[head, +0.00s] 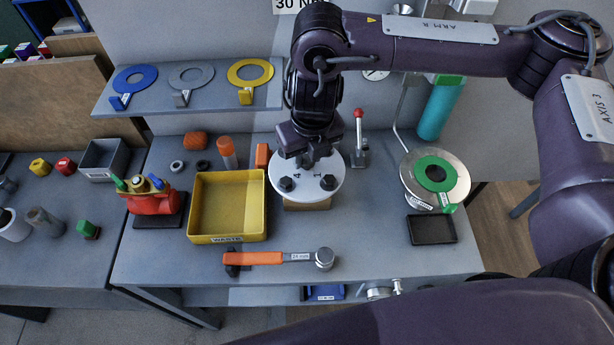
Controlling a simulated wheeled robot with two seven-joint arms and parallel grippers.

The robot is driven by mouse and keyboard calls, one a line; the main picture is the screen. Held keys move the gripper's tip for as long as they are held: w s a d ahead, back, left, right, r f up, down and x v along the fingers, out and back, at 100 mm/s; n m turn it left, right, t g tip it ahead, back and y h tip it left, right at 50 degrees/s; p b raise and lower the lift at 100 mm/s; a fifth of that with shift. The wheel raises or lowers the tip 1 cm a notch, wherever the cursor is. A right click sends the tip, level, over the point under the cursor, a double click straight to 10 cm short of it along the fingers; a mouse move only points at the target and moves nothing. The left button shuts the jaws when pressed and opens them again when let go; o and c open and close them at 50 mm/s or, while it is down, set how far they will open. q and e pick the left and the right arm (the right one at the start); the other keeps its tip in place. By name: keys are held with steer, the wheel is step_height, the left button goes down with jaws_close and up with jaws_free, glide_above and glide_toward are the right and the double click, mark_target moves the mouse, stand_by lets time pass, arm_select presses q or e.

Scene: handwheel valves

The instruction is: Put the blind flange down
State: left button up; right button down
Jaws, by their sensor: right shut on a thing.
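The blind flange (323,189) is a white disc with black bolts and the digits 4 and 1 on its face. It lies about flat at the middle of the grey bench, over a tan block (307,205). I cannot tell whether it rests on the block or hangs just above it. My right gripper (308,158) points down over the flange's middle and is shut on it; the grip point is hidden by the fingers. My left gripper is not in view.
A yellow tray (228,239) stands left of the flange. A red-knobbed lever (359,140) stands close behind right. A green ring (450,168) on a round metal stand and a black tray (432,230) are right. Bench between is clear.

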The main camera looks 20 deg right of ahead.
mark_target(308, 170)
step_height(308, 170, down, 3)
steer(key=shift+w+r, duration=0.15)
steer(key=shift+r, duration=0.05)
step_height(308, 170, down, 3)
steer(key=shift+f+b, duration=0.1)
steer(key=shift+b, duration=0.2)
steer(key=shift+f, duration=0.45)
steer(key=shift+f, duration=0.1)
steer(key=c, duration=1.1)
jaws_free()
